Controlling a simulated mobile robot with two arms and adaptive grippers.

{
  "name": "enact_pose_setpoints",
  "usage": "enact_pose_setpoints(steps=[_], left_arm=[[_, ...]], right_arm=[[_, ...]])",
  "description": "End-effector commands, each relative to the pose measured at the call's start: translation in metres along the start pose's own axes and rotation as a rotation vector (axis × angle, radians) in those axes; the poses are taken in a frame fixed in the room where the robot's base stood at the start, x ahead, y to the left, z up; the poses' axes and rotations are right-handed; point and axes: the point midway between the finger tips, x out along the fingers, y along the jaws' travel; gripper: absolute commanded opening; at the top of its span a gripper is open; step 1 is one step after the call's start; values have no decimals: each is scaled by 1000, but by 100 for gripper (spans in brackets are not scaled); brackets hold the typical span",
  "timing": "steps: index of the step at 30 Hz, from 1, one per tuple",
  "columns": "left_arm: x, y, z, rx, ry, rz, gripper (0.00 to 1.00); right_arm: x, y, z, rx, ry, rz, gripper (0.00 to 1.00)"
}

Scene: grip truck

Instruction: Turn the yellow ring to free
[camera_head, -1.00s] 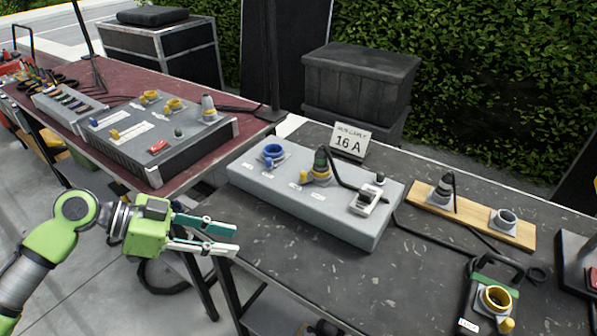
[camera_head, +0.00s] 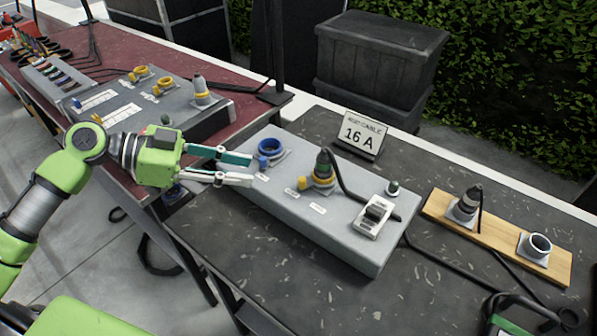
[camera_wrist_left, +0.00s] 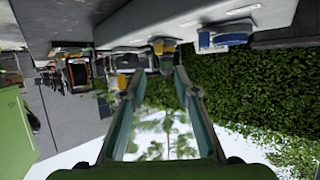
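A black plug with a green band (camera_head: 323,162) stands upright in a socket on the grey box (camera_head: 345,235). The yellow ring (camera_head: 322,178) sits around the plug's base, with a yellow knob (camera_head: 303,183) at its left. In the left wrist view, which is upside down, yellow parts (camera_wrist_left: 160,46) show small beyond the fingertips. My left gripper (camera_head: 249,170) is open and empty, left of the yellow ring and just short of the blue socket; its spread fingers also show in the left wrist view (camera_wrist_left: 160,75). My right gripper is not in view.
A blue socket (camera_head: 270,147) stands on the box near my left fingertips. A grey switch (camera_head: 373,217) and a cable lie right of the plug. A "16 A" sign (camera_head: 361,135) stands behind. A wooden board (camera_head: 500,237) with two sockets is at the right.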

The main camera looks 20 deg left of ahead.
Motion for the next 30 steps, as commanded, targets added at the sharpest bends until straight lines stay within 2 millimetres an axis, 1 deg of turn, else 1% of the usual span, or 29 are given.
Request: enact_pose_setpoints(steps=[1,3,7,11,18,21,24,30], left_arm=[[8,0,0,3,1,2,29],[18,0,-1,3,1,1,29],[40,0,-2,3,2,1,29],[63,0,-3,1,4,0,29],[103,0,-3,-1,4,0,29],[115,0,-2,-1,3,0,29],[121,0,-1,0,1,-1,29],[125,0,0,-1,0,0,29]], right_arm=[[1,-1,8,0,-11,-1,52],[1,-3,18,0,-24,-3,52],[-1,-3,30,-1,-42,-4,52],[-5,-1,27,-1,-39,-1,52],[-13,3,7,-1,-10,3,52],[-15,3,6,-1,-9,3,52],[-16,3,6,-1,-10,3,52],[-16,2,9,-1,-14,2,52]])
